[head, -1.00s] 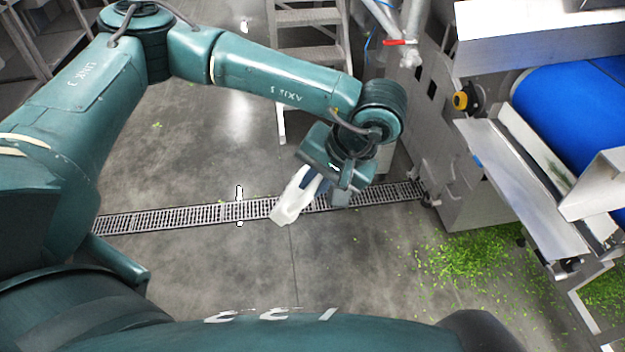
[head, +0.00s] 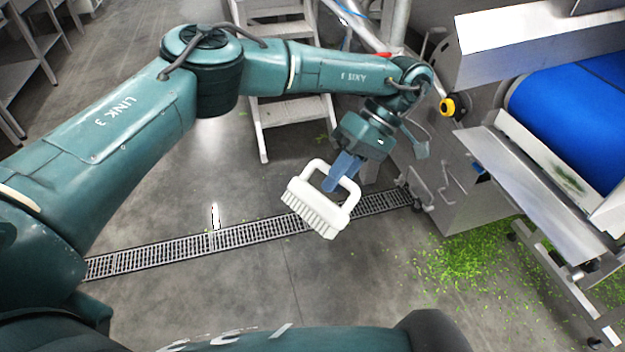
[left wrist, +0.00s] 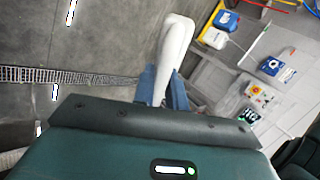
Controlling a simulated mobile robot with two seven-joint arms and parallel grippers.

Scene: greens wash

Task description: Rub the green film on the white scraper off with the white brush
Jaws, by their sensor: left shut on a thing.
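The white brush (head: 314,203) has a loop handle and short bristles facing down and to the left in the head view. My left gripper (head: 338,178) is shut on its handle and holds it in the air above the floor. In the left wrist view the brush (left wrist: 174,48) shows edge-on between the blue fingers (left wrist: 166,92). The white scraper (head: 536,148) is a pale strip along the front of the blue belt at the right. A dark green film (head: 569,179) lies on it. The brush is well apart from it, to its left. My right gripper is not in view.
The blue belt (head: 565,105) sits in a steel machine with a sloping metal tray (head: 520,180) and a yellow-ringed knob (head: 447,107). Green scraps (head: 475,260) litter the floor below. Steps (head: 290,110) stand behind my arm. A floor drain (head: 190,247) crosses open floor.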

